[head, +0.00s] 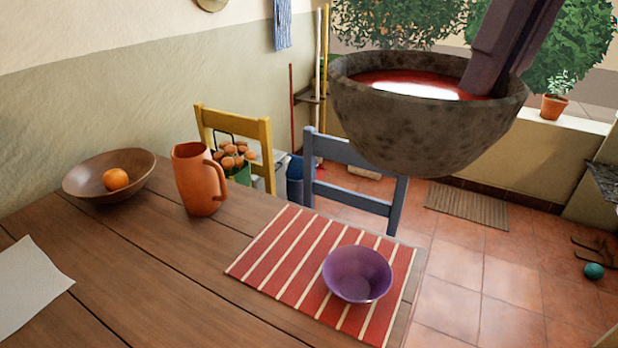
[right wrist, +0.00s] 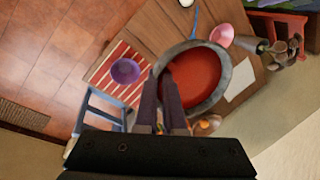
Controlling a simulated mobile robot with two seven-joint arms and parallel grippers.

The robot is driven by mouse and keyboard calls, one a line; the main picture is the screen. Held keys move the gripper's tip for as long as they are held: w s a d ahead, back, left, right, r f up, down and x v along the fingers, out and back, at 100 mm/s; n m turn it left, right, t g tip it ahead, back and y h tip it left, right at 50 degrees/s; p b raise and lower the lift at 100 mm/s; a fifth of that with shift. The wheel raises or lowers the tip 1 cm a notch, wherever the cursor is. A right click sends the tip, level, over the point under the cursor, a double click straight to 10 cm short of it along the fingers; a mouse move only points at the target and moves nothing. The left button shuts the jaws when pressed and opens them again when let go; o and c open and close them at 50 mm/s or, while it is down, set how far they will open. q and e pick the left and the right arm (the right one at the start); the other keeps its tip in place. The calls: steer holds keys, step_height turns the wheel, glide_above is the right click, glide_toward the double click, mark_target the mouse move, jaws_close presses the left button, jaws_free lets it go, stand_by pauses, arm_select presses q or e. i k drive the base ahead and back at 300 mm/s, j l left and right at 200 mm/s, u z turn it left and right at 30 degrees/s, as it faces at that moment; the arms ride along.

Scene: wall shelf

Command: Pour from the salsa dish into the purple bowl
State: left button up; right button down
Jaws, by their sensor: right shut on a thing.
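The salsa dish (head: 425,135) is a dark, speckled stone-like bowl with red salsa in it. It hangs in the air at the upper right of the head view, roughly level. My right gripper (head: 485,82) is shut on its rim, one finger reaching inside. The dish also shows in the right wrist view (right wrist: 227,76), beside the fingers. The purple bowl (head: 357,275) stands upright on a red striped placemat (head: 290,250), and the inside that shows looks empty. It is below and left of the dish in the head view. My left gripper is not in view.
On the wooden table (head: 150,280) are an orange clay jug (head: 197,180), a wooden bowl (head: 85,180) with an orange (head: 115,179), and a white cloth (head: 30,285). A blue chair (head: 355,190) and a yellow chair (head: 265,135) stand behind the table. The table around the placemat is clear.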

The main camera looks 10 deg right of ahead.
mark_target(357, 274)
steer(key=l+u, duration=0.3)
steer(key=l, duration=0.15)
steer(key=k+l+u, duration=0.1)
steer(key=l+u, duration=0.2)
steer(key=k+l+u, duration=0.1)
steer(key=l+u, duration=0.2)
steer(key=l, duration=0.25)
steer(key=k+l+u, duration=0.15)
steer(key=l+u, duration=0.15)
steer(key=k+l+u, duration=0.25)
steer(key=l, duration=0.2)
